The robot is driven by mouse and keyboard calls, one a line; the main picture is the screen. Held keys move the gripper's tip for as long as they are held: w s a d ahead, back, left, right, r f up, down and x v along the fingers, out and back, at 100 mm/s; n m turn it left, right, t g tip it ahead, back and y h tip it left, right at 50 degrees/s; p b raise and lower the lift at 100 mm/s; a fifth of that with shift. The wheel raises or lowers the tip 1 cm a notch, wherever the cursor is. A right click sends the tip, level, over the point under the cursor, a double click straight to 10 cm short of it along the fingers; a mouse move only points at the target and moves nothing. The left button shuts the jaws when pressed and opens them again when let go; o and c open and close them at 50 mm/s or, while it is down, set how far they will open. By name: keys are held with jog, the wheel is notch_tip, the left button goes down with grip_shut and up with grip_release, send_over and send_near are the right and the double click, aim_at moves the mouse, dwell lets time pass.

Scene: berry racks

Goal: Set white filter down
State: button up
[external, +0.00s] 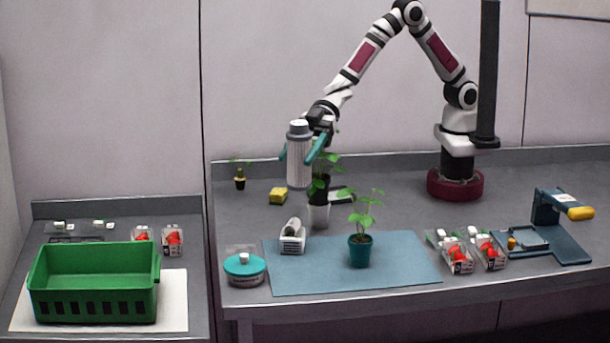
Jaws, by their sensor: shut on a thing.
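The white filter (299,158) is a ribbed white cylinder with a grey cap. It is upright and held in the air above the table, left of the tall potted plant. My gripper (302,154) is shut on it, with teal fingers along its sides. The filter's lower end is clear of the table surface. Which spot on the table lies directly beneath it is hard to tell from this one view.
A blue mat (330,278) bears a teal-potted seedling (360,250). A white rack (292,240), a teal-lidded tub (244,268) and a yellow sponge (278,195) stand nearby. Berry boxes (457,256) lie right. A green crate (95,292) stands on the left table.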

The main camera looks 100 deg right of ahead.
jog(key=s+d+n+g+y, duration=0.1)
jog(key=s+d+n+g, duration=0.2)
jog(key=s+d, duration=0.45)
jog(key=s+d+n+g+y, duration=0.1)
jog(key=s+d+n+g, duration=0.25)
jog(key=s, duration=0.75)
jog(key=shift+m, duration=0.25)
notch_tip(320, 180, down, 16)
jog(key=shift+d+f, duration=0.15)
jog(key=shift+f, duration=0.05)
jog(key=shift+f, duration=0.1)
jog(key=o, duration=1.4)
